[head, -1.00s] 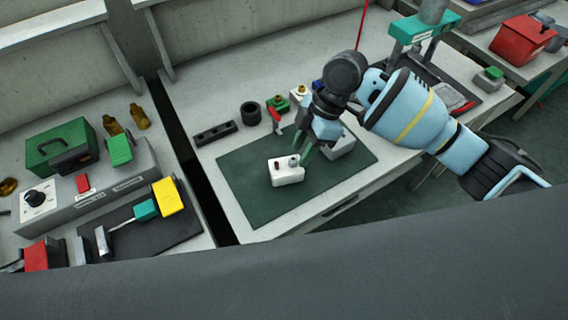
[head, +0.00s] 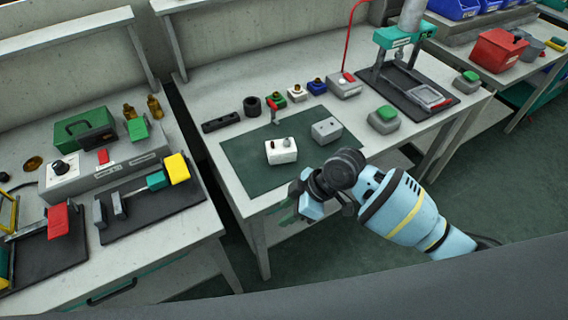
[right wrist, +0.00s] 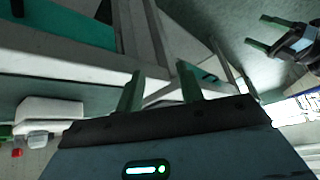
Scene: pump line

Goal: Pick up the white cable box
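The white cable box (head: 281,151) sits on the dark green mat (head: 250,178), with a dark and a light fitting on top. It also shows at the left edge of the right wrist view (right wrist: 50,110), with a red and a grey fitting. My right gripper (head: 287,214) is in front of the bench edge, nearer the camera than the box and apart from it. In the right wrist view its two green fingers (right wrist: 160,90) are apart with nothing between them. My left gripper (right wrist: 265,33) shows at the top right there, fingers apart and empty; it is outside the head view.
A grey box (head: 326,130) lies right of the white box on the mat. A red-handled part (head: 273,108) stands behind it. A grey box with green top (head: 384,120) and a teal press (head: 402,38) stand further right. The mat's front is clear.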

